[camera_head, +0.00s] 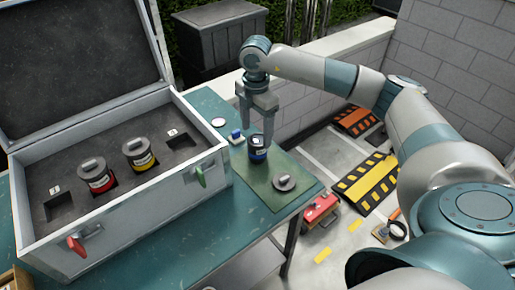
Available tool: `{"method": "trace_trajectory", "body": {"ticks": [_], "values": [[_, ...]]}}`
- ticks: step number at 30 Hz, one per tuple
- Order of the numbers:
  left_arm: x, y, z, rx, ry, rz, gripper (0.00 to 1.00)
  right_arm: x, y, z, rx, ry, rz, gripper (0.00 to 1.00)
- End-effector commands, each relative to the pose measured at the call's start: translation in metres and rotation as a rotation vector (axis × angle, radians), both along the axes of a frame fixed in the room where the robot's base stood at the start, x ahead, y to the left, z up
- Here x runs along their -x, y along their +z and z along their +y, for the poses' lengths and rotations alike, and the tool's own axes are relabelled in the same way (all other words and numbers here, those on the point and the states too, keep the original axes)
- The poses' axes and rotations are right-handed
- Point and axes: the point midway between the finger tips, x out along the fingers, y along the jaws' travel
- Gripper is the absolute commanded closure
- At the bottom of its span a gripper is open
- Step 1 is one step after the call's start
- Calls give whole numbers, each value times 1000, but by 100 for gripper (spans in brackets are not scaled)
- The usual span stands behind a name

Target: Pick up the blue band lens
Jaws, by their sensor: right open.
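The blue band lens (258,153), a short dark cylinder with a blue band, stands upright on a green mat (255,178) at the right end of the teal table. My right gripper (256,134) points down at the lens, with its fingers apart around or just above the lens top. I cannot tell whether a finger touches it. My left gripper is out of view.
An open grey case (135,212) at left holds a red band lens (96,176), a yellow band lens (139,155) and empty square slots. A grey round cap (285,183) lies on the mat. A small blue-and-white item (236,137) and a white disc (218,122) lie nearby.

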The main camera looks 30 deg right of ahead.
Motion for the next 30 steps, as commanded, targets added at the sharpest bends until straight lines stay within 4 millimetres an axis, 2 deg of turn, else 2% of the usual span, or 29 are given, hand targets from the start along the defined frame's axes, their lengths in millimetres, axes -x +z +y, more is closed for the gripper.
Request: {"method": "trace_trajectory", "body": {"ticks": [8,13,19,30], "values": [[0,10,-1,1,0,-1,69,1,-8,-1,-1,-1,3,31],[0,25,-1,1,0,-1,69,3,-28,-3,0,-1,4,31],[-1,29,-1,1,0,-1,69,3,-49,-3,0,0,2,31],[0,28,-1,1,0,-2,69,2,-52,-3,-1,0,0,31]]}}
